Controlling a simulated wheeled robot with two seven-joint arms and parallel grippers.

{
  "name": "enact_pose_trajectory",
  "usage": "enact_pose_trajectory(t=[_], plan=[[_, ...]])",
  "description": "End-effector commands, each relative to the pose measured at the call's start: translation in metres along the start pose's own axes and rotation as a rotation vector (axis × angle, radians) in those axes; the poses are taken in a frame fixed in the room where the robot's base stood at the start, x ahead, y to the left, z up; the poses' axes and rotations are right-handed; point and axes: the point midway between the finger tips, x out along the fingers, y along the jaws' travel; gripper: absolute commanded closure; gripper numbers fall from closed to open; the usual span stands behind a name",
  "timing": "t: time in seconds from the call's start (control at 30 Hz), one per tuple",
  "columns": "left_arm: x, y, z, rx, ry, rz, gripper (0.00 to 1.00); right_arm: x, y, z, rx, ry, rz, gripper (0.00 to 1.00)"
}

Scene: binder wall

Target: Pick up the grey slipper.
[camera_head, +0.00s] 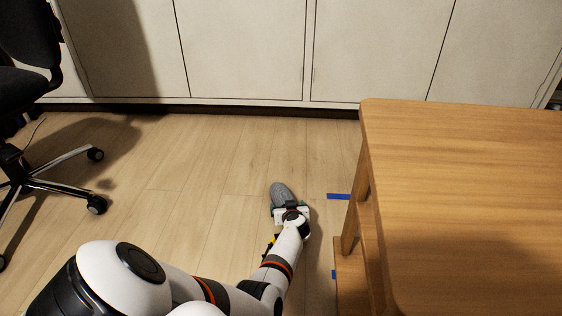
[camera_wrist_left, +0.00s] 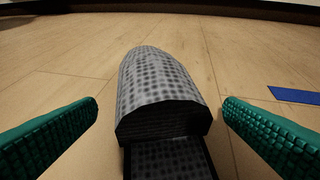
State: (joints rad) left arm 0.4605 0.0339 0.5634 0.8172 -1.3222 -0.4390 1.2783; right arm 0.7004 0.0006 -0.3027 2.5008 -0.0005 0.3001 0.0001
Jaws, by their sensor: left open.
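The grey slipper (camera_head: 281,191) lies on the wooden floor, to the left of the table, with its toe pointing away from me. In the left wrist view the slipper (camera_wrist_left: 160,82) shows its checked upper and dark opening, and part of its insole runs down to the bottom edge. My left gripper (camera_head: 288,208) is low over the slipper's near end, which it partly hides in the head view. In the left wrist view its green fingers (camera_wrist_left: 160,108) are open, one on each side of the slipper, with a gap on both sides. My right gripper is out of view.
A wooden table (camera_head: 470,190) stands close on the right. Blue tape marks (camera_head: 339,197) lie on the floor beside its leg. A black office chair (camera_head: 40,160) stands at the left. White cabinets (camera_head: 245,50) line the back. The floor left of the slipper is clear.

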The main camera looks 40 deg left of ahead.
Motion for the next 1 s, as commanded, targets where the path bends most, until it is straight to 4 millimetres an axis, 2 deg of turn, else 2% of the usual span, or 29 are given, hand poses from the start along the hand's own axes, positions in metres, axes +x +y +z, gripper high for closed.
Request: enact_pose_trajectory(t=[0.27, 0.5, 0.6, 0.83, 1.0], plan=[[0.000, -0.002, -0.001, -0.001, 0.000, 0.000, 0.09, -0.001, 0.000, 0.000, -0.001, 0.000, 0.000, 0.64], [0.000, -0.001, -0.001, -0.001, 0.000, 0.000, 0.48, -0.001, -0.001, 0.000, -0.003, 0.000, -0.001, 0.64], [0.000, -0.002, -0.001, -0.001, -0.001, -0.001, 0.60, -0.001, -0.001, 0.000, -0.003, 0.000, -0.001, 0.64], [-0.001, -0.002, 0.002, -0.001, -0.001, -0.001, 0.60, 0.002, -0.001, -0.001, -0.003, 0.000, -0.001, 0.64], [-0.013, -0.002, 0.023, -0.002, -0.002, -0.001, 0.60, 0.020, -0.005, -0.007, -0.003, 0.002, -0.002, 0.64]])
